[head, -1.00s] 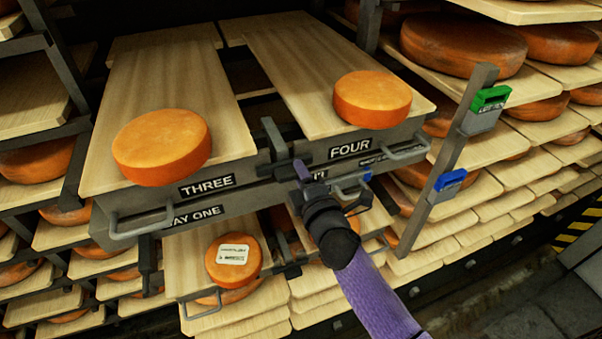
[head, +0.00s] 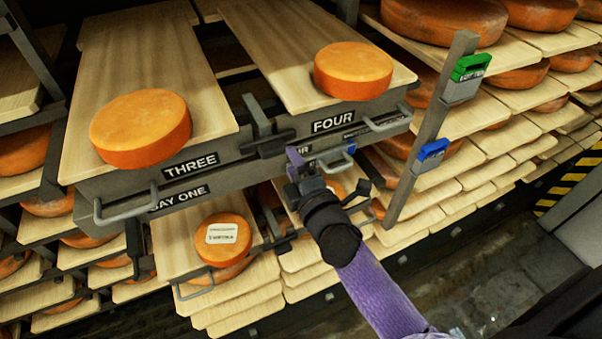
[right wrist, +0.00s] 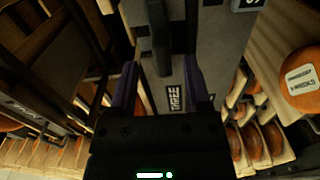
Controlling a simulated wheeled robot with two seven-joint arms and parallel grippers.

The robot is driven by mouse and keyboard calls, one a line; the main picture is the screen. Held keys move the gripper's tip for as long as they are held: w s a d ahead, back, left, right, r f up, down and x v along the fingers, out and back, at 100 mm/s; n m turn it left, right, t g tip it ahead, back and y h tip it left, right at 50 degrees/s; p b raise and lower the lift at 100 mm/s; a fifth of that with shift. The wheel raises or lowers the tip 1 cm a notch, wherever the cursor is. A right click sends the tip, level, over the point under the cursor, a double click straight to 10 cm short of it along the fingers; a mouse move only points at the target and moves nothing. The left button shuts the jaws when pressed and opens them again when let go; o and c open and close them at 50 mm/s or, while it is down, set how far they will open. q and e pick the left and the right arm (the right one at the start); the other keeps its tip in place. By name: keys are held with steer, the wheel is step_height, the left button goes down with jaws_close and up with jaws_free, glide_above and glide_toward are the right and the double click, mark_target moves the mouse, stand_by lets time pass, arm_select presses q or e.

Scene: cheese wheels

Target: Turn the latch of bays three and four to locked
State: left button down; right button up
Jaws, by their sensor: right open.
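The dark latch (head: 268,146) sits on the front of the rack between the bay labelled THREE (head: 190,166) and the bay labelled FOUR (head: 333,121). It has an upright bar and a piece lying across the front. My right gripper (head: 295,160) is open, just below the right end of the crosspiece. In the right wrist view a dark bar (right wrist: 160,38), seemingly the latch, stands ahead between the purple fingers (right wrist: 160,85). I cannot tell whether they touch it. My left gripper is not in view.
Orange cheese wheels rest on the boards of bay three (head: 140,128) and bay four (head: 353,70). A grey post (head: 430,135) with a green tag (head: 472,67) and a blue tag (head: 433,150) stands to the right. Metal handles jut from the bay fronts.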

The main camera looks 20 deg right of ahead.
steer(key=s, duration=0.5)
steer(key=shift+s+d, duration=0.1)
steer(key=shift+s, duration=0.2)
steer(key=s+f+m+g+b, duration=0.3)
steer(key=s+f, duration=0.1)
steer(key=f, duration=0.8)
steer(key=s+f+m+g+b, duration=0.2)
steer(key=s+f+g+b, duration=0.1)
steer(key=f, duration=0.8)
steer(key=s+f+m+g+b, duration=0.3)
steer(key=s+f, duration=0.1)
steer(key=f, duration=0.8)
steer(key=s+d+f+m+g+b, duration=0.1)
steer(key=s+f+m+g+b, duration=0.1)
steer(key=s+f, duration=0.6)
steer(key=s+d+f+m+g+b, duration=0.1)
steer(key=s+f+m+g, duration=0.4)
steer(key=s, duration=0.9)
step_height(320, 180, down, 3)
steer(key=shift+d+f+m+g+h+b, duration=0.2)
steer(key=shift+d+m+g+h+b, duration=0.15)
steer(key=shift+g+b, duration=0.45)
steer(key=shift+s, duration=0.1)
